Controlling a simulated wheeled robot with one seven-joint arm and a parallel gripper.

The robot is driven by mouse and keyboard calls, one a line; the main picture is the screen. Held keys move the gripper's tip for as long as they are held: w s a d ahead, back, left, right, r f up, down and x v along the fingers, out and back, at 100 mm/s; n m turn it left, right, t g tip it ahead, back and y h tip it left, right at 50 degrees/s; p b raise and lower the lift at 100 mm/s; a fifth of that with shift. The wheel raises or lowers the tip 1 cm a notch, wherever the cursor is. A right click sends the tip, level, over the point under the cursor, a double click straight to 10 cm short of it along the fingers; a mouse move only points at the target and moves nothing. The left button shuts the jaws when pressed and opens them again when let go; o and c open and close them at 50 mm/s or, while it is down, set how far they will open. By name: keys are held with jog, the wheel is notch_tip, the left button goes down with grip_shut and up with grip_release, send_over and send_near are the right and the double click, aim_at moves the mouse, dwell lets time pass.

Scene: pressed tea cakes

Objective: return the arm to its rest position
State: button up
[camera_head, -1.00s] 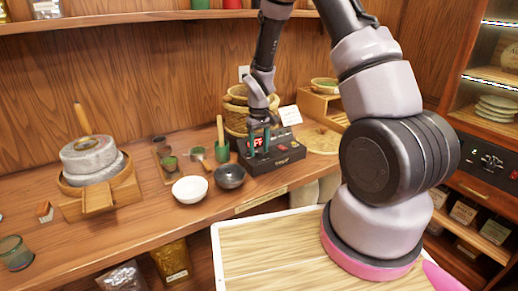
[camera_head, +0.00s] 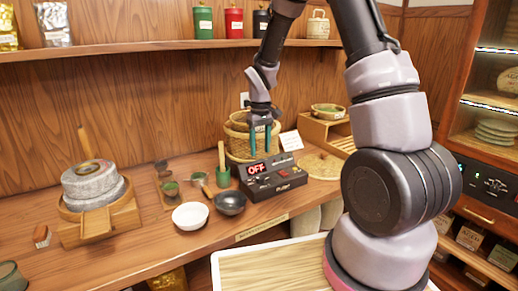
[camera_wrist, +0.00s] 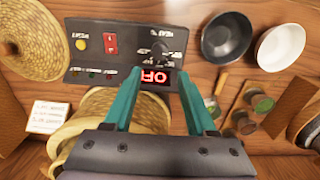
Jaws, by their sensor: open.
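My gripper (camera_head: 261,142) hangs pointing down above the black device, its two teal fingers apart with nothing between them. The wrist view also shows my gripper (camera_wrist: 158,98) open and empty over the device. The black device (camera_head: 284,184) has a red display reading OFF, a red switch and knobs. It also shows in the wrist view (camera_wrist: 95,62), where the display appears upside down between the fingers. My arm rises from its base at the right and bends over the counter.
A white bowl (camera_head: 190,216) and a dark bowl (camera_head: 231,203) stand left of the device. Woven baskets (camera_head: 240,133) are behind it. A stone mill (camera_head: 93,186) stands at the left. A shelf (camera_head: 150,49) with tins runs above. Bare counter (camera_head: 150,240) lies in front.

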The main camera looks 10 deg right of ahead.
jog(key=s+d+r+m+t+y, duration=0.15)
jog(key=s+r, duration=0.25)
jog(key=r, duration=0.5)
jog(key=s+d+r+m+t+h, duration=0.15)
jog(key=s+r, duration=0.25)
jog(key=r, duration=0.6)
jog(key=s+d+r+m+t+y, duration=0.1)
jog(key=s+r+m+t, duration=0.1)
jog(key=s+r, duration=0.2)
jog(key=s+d+r+m+t+y, duration=0.1)
jog(key=s+r, duration=0.4)
jog(key=s, duration=0.6)
jog(key=shift+d+m+t, duration=0.45)
jog(key=shift+m+t, duration=0.15)
jog(key=shift+m, duration=0.4)
